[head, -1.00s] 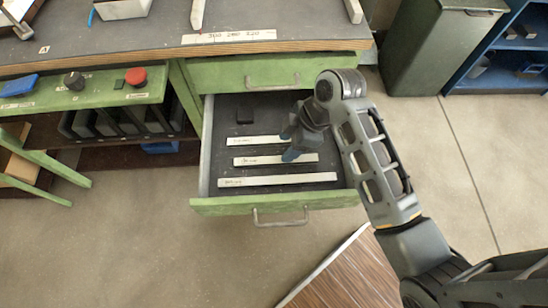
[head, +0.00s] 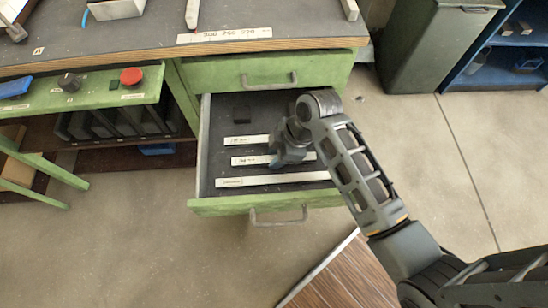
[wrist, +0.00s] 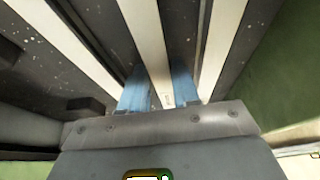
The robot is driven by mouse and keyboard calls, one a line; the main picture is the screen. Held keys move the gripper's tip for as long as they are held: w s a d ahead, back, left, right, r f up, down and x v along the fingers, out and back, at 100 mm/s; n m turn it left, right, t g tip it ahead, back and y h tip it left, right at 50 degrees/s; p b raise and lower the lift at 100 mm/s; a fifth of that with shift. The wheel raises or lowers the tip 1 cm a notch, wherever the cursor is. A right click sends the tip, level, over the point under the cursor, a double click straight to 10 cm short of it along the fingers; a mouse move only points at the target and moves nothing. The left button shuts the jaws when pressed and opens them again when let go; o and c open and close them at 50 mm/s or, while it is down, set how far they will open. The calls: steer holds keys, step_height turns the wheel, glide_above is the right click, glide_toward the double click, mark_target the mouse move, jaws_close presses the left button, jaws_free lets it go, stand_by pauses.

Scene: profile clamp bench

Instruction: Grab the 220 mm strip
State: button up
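Three pale strips lie side by side in the open drawer. The middle strip (head: 250,160) looks shortest in the head view; its label is too small to read, so I cannot confirm which is the 220 mm one. My gripper (head: 287,160) is low in the drawer over this middle strip and hides part of it. In the wrist view, my gripper's blue fingers (wrist: 160,88) stand on either side of the middle strip (wrist: 147,40). They look close to its edges; whether they touch it is unclear. The back strip (head: 245,141) and front strip (head: 270,180) lie apart from the fingers.
The drawer (head: 205,150) has a green front and a dark floor. A grey bin (head: 430,50) stands at right.

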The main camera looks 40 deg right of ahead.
jaws_close()
steer(key=shift+r, duration=0.1)
